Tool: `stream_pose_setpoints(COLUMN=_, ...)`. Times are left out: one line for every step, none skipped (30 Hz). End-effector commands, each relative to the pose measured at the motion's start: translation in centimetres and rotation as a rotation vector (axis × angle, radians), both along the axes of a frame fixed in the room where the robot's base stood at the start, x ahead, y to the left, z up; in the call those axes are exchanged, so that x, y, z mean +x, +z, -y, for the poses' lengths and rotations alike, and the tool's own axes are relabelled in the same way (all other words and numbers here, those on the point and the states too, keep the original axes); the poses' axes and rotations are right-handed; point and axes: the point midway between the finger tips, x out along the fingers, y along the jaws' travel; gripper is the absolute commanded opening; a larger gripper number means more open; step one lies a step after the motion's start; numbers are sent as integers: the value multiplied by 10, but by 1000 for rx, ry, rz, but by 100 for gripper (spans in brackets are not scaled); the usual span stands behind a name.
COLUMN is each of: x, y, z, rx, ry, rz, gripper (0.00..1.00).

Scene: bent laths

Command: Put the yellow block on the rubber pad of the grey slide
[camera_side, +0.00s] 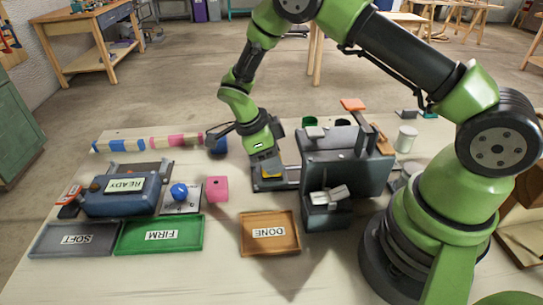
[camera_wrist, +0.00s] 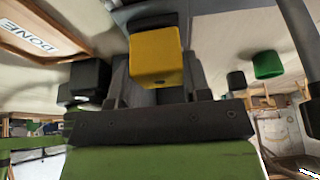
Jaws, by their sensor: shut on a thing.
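My gripper (camera_side: 266,168) points down left of the dark grey bench unit and is shut on the yellow block (camera_side: 272,172). In the wrist view the yellow block (camera_wrist: 155,55) sits between the fingers of my gripper (camera_wrist: 155,88). A grey slide (camera_side: 291,176) with a dark frame lies under and beside the gripper, against the unit. Its rubber pad cannot be made out behind the gripper and block. I cannot tell whether the block touches the slide.
The dark grey unit (camera_side: 345,170) stands close right of the gripper. In front are the DONE tray (camera_side: 268,250), green FIRM tray (camera_side: 160,248) and grey SOFT tray (camera_side: 75,252). A pink block (camera_side: 217,189), blue ball (camera_side: 179,191) and blue READY holder (camera_side: 120,205) stand left.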

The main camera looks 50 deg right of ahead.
Motion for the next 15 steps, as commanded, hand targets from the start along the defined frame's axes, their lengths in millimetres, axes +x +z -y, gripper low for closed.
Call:
stream_pose_setpoints(x=0, y=0, z=0, rx=0, ry=0, rz=0, gripper=21)
stream_pose_setpoints(x=0, y=0, z=0, rx=0, ry=0, rz=0, gripper=21)
stream_pose_setpoints(x=0, y=-1, z=0, rx=0, ry=1, rz=-1, gripper=21)
stream_pose_setpoints(x=0, y=-2, z=0, rx=0, ry=1, rz=-2, gripper=21)
stream_pose_setpoints(x=0, y=-3, z=0, rx=0, ry=1, rz=-2, gripper=21)
stream_pose_setpoints(x=0, y=-3, z=0, rx=0, ry=1, rz=-2, gripper=53)
stream_pose_setpoints(x=0, y=-3, z=0, rx=0, ry=1, rz=-1, gripper=60)
stream_pose_setpoints(x=0, y=-3, z=0, rx=0, ry=1, rz=-1, gripper=67)
stream_pose_setpoints(x=0, y=-3, z=0, rx=0, ry=1, rz=-1, gripper=69)
stream_pose_setpoints(x=0, y=-3, z=0, rx=0, ry=1, rz=-1, gripper=69)
stream_pose_setpoints(x=0, y=-3, z=0, rx=0, ry=1, rz=-1, gripper=69)
stream_pose_setpoints(x=0, y=-3, z=0, rx=0, ry=1, rz=-1, gripper=69)
stream_pose_setpoints(x=0, y=-3, z=0, rx=0, ry=1, rz=-1, gripper=69)
stream_pose_setpoints(x=0, y=-3, z=0, rx=0, ry=1, rz=-1, gripper=69)
stream_pose_setpoints(x=0, y=-2, z=0, rx=0, ry=1, rz=-1, gripper=69)
